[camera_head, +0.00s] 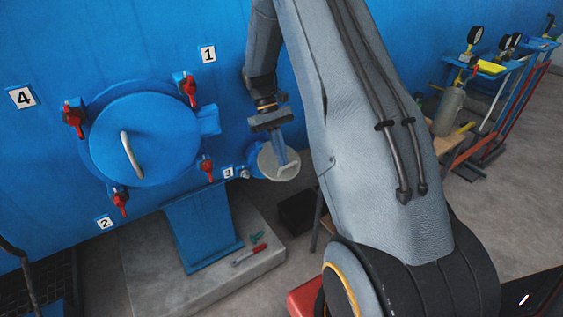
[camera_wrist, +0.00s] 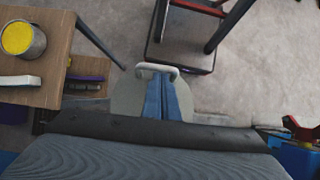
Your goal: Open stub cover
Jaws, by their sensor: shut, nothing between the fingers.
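The stub cover is a small pale round plate (camera_head: 270,170) on a blue stub low on the blue wall, right of the big round door. It has a pale bar handle (camera_head: 288,170). In the wrist view the cover (camera_wrist: 127,96) and its handle (camera_wrist: 150,67) show behind and beyond the fingers. My gripper (camera_head: 283,162) points down in front of the cover, its blue fingers together and empty. In the wrist view its fingertips (camera_wrist: 164,76) lie close to the handle. Whether they touch it I cannot tell.
The big round blue door (camera_head: 145,140) has a grey handle and several red clamps around it. A concrete plinth (camera_head: 150,280) with small tools on it lies below. A wooden bench (camera_wrist: 50,65) with a yellow-topped can stands left in the wrist view.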

